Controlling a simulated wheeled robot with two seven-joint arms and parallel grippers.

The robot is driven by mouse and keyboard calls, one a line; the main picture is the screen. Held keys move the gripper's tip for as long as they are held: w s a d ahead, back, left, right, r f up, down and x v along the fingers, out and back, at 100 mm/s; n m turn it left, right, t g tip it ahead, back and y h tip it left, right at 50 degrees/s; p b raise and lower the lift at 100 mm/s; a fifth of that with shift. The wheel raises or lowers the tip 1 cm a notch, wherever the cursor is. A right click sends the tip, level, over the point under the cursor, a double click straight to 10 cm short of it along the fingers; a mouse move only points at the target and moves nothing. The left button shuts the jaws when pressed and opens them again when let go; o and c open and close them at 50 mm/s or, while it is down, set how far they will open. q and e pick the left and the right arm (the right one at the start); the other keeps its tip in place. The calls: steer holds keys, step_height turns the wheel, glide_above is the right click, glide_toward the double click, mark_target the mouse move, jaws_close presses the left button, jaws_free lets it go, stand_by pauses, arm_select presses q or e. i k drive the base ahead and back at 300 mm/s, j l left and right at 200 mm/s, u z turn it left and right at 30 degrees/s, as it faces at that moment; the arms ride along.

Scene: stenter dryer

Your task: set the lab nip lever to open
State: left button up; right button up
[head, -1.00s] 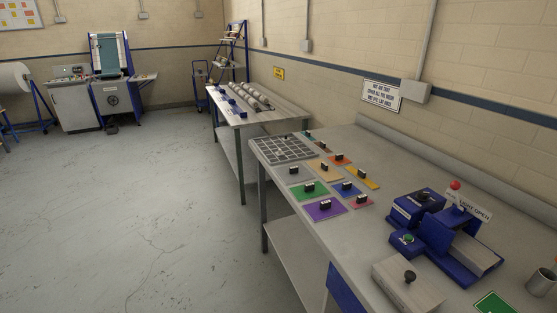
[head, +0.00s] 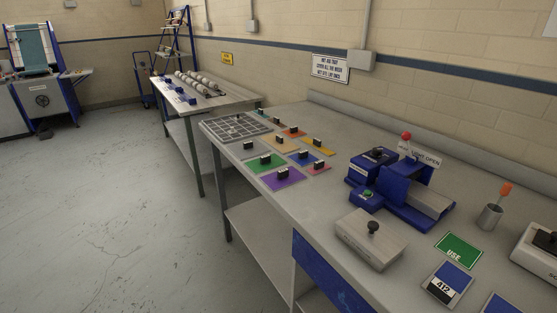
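The lab nip is a blue machine (head: 398,190) on the grey bench, right of the middle of the head view. A lever with a red ball knob (head: 407,136) stands up at its back. Behind the lever is a white label plate (head: 425,157) on which the word OPEN can be read; the rest is partly covered. A green button (head: 367,195) sits on the front left block of the machine. I cannot tell the lever's setting for sure. Neither of my grippers is in view.
On the bench (head: 325,199) are coloured swatches with black handles (head: 283,174), a grid tray (head: 232,127), a pale block with a black knob (head: 371,240), a green USE card (head: 458,250) and a metal cup (head: 490,216). Open floor lies left (head: 110,210).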

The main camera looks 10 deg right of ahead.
mark_target(406, 136)
steer(key=z, duration=1.25)
steer(key=k+l, duration=0.05)
